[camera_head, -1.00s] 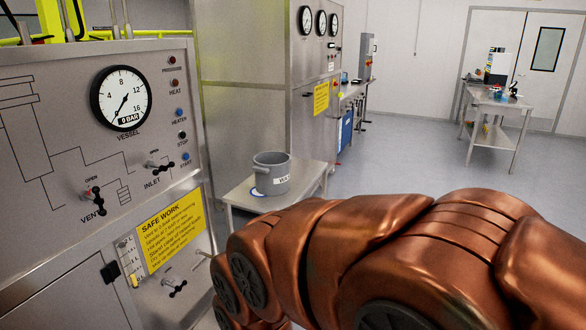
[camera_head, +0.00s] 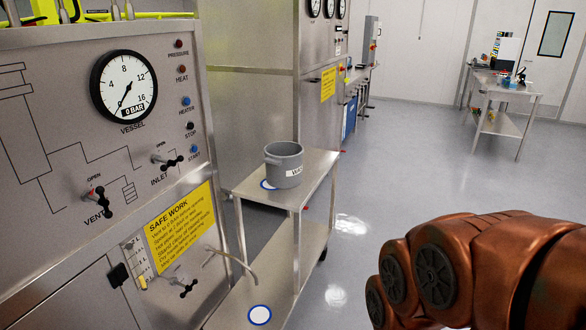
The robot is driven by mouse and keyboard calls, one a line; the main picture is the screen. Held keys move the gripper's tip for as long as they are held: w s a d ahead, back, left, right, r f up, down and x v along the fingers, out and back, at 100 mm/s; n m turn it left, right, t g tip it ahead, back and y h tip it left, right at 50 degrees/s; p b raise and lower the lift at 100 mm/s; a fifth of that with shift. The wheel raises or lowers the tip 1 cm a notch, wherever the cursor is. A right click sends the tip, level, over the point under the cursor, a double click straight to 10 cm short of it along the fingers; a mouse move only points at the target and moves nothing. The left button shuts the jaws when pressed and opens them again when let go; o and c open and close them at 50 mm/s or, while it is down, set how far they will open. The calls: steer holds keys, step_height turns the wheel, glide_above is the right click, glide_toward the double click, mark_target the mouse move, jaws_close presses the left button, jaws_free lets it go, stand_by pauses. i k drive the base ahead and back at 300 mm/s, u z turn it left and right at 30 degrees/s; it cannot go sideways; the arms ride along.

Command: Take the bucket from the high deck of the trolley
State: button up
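A grey bucket (camera_head: 284,165) with a white label stands upright on the high deck (camera_head: 316,172) of the steel trolley, near its middle. A white disc with a blue rim shows partly under or beside the bucket's left side. The trolley's low deck (camera_head: 284,268) carries another blue-rimmed white disc (camera_head: 259,315) and no bucket. My copper-coloured arm is at the lower right, apart from the trolley. My gripper is out of view.
A control panel (camera_head: 100,140) with a gauge, valve handles and a yellow sign stands at the left, close to the trolley. A bent pipe (camera_head: 240,264) reaches over the low deck. A steel cabinet (camera_head: 250,100) stands behind. Open floor (camera_head: 420,150) lies to the right.

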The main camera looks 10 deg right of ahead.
mark_target(283, 159)
steer(key=z, duration=1.15)
steer(key=i, duration=2.6)
steer(key=u, duration=3.2)
